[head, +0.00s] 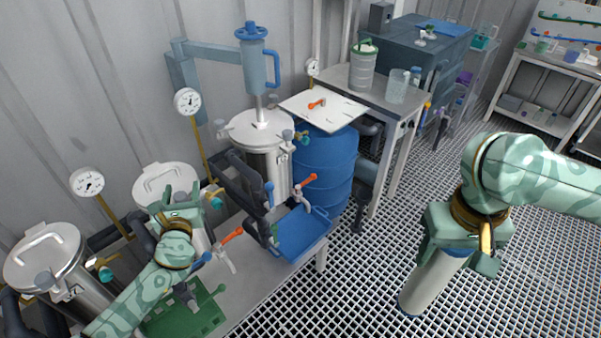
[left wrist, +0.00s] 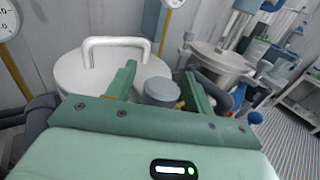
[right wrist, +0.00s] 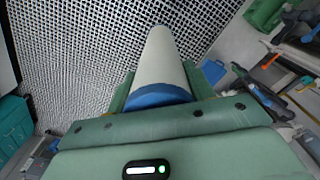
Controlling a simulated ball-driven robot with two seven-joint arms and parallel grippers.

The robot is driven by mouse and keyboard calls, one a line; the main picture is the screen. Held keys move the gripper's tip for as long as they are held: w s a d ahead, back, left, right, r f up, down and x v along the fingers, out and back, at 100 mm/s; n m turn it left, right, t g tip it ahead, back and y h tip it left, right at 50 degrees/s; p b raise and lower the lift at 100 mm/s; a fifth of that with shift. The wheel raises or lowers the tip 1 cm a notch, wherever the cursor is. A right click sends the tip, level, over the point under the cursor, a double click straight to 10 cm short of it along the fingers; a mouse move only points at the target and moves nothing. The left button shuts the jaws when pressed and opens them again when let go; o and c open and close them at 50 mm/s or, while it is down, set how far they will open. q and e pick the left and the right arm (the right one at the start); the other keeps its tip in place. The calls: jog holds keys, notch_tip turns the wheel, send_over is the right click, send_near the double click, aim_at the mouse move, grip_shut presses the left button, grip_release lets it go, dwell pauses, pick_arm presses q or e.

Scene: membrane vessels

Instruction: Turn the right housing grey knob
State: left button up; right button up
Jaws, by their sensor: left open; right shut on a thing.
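The right housing is a steel vessel with a white lid (head: 165,182) and a bar handle; the lid also shows in the left wrist view (left wrist: 75,80). Its grey knob (left wrist: 162,93) shows in the left wrist view at the front of the lid, between the fingers of my left gripper (left wrist: 157,85). That gripper (head: 178,200) is open, with a finger on each side of the knob; I cannot tell whether they touch it. My right gripper (head: 462,238) is shut on a white cylinder with a blue end (head: 430,285), held over the grating, away from the housings.
A left housing (head: 42,252) with its own grey knob (head: 45,281) stands at lower left. A larger steel vessel (head: 262,150) with a blue pump (head: 257,60) stands to the right. Gauges (head: 87,182), orange-handled taps (head: 232,236) and a green tray (head: 190,318) are close by.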

pick_arm(q)
jog(key=c, duration=1)
